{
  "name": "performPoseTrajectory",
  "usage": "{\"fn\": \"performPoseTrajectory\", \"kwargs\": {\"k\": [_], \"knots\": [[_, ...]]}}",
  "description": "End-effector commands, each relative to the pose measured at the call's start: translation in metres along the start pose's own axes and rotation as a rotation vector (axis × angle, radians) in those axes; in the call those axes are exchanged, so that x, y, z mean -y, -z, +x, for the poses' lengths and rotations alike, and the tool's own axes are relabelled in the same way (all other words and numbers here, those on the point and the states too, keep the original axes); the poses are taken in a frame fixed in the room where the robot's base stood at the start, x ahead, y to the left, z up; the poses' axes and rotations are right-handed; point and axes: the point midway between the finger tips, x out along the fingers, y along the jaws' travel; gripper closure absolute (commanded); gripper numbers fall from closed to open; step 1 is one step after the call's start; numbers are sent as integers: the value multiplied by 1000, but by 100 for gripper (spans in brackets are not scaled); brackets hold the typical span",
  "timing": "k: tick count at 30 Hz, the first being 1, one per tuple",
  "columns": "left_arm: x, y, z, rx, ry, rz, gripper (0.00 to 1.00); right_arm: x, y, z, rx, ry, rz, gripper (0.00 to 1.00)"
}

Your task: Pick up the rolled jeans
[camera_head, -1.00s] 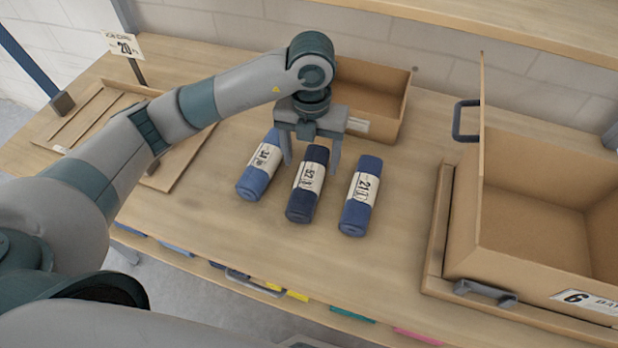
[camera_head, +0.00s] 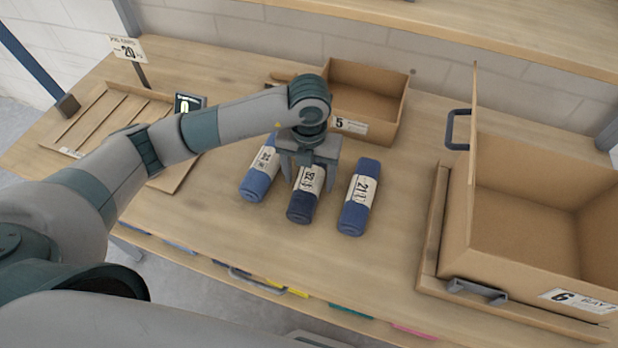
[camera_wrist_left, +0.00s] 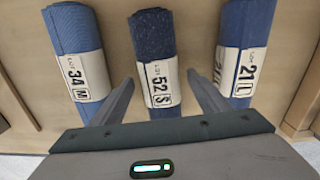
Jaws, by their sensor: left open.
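Three rolled jeans lie side by side on the wooden table. The left roll (camera_head: 255,182) is mid blue and labelled 34; it also shows in the left wrist view (camera_wrist_left: 72,30). The middle roll (camera_head: 301,206) is dark navy and labelled 52 (camera_wrist_left: 152,35). The right roll (camera_head: 355,217) is blue and labelled 21 (camera_wrist_left: 247,25). My left gripper (camera_head: 308,186) is open above the middle roll, with one finger on each side of it. In the left wrist view its fingers (camera_wrist_left: 165,95) flank the label end of that roll. My right gripper is not in view.
An open box marked 5 (camera_head: 345,124) stands behind the rolls. A larger open box marked 6 (camera_head: 455,240) is at the right. A slatted wooden tray (camera_head: 75,142) and a sign reading 20 (camera_head: 128,49) are at the left. The table front is clear.

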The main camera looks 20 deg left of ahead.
Motion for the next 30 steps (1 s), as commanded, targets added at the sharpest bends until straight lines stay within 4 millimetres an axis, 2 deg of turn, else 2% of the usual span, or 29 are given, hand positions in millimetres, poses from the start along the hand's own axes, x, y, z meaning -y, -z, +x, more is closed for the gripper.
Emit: {"fn": "performPoseTrajectory", "kwargs": {"k": [6,18,19,24,26,30], "knots": [[0,0,12,1,0,1,31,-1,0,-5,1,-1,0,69],[0,0,12,1,0,1,31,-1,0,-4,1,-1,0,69],[0,0,12,1,0,1,34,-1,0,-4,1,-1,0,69],[0,0,12,1,0,1,74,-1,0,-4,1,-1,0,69],[0,0,12,1,0,1,87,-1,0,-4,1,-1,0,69],[0,0,11,2,0,1,87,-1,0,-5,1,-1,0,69]]}}
